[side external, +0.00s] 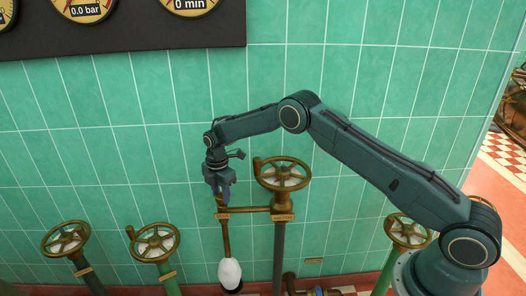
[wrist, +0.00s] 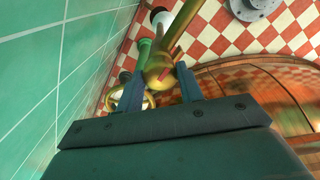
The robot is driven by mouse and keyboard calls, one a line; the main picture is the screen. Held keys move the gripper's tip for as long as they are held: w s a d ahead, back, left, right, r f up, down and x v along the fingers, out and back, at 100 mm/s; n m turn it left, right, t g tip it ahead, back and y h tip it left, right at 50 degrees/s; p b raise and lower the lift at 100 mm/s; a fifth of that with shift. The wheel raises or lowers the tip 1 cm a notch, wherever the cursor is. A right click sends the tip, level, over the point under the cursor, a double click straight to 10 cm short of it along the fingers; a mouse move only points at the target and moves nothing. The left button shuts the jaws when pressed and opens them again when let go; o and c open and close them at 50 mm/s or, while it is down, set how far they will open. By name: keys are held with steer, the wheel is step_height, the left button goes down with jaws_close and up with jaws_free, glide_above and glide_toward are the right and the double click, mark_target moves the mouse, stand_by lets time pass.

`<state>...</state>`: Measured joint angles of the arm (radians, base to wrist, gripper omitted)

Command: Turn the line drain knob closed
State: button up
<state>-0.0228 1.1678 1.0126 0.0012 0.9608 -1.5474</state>
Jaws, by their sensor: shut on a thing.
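My gripper (side external: 219,196) points down at the top of a thin brass drain pipe (side external: 226,240), left of a large brass handwheel. In the wrist view, the two fingers of my gripper (wrist: 160,88) stand on either side of a brass knob-like part (wrist: 157,68), shut on it. I take this part to be the line drain knob. In the side external view the fingers mostly hide it, so its turn angle cannot be read. A white rounded piece (side external: 230,272) is at the pipe's lower end.
The brass handwheel (side external: 281,174) on its upright pipe stands close on the right. Two more handwheels (side external: 66,239) (side external: 154,242) are at the lower left, another (side external: 408,231) near my base. A green tiled wall (side external: 120,120) is behind. Gauges (side external: 84,8) hang at the upper left.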

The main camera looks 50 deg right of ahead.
steer(key=shift+m, duration=0.5)
steer(key=m, duration=1.2)
steer(key=shift+m, duration=0.3)
steer(key=m, duration=0.4)
steer(key=shift+m, duration=0.3)
steer(key=o, duration=1)
